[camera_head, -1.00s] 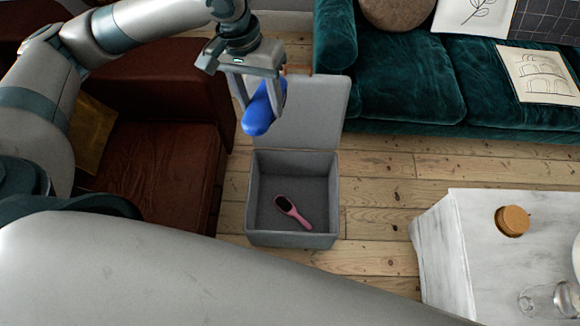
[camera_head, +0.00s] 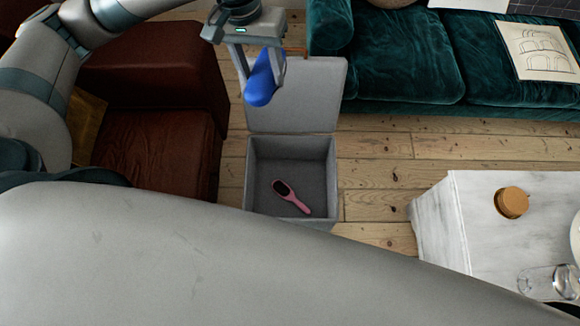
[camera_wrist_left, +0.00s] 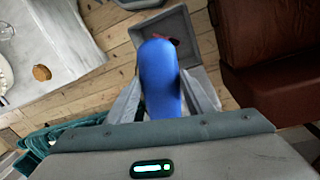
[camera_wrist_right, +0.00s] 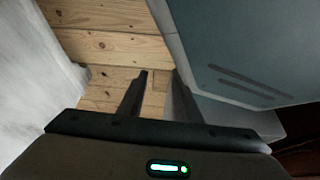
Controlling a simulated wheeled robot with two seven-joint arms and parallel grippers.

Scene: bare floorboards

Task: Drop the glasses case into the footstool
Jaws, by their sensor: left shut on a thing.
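The blue glasses case (camera_head: 262,80) is clamped between the fingers of my left gripper (camera_head: 262,84). It hangs above the footstool's raised lid in the head view, short of the box opening in the picture. In the left wrist view the case (camera_wrist_left: 160,78) fills the space between the fingers and overlaps the box. The footstool (camera_head: 333,178) is a grey open box with its lid (camera_head: 310,95) tipped back. A pink hairbrush (camera_head: 290,197) lies inside it. My right gripper (camera_wrist_right: 160,73) shows only in its own wrist view, with a gap between the fingers and nothing held.
A brown leather seat (camera_head: 155,150) stands left of the footstool. A green velvet sofa (camera_head: 400,60) is behind to the right. A white marble table (camera_head: 470,205) with a brown round lidded thing (camera_head: 511,202) and a glass (camera_head: 548,282) stands at right. Bare floorboards lie between.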

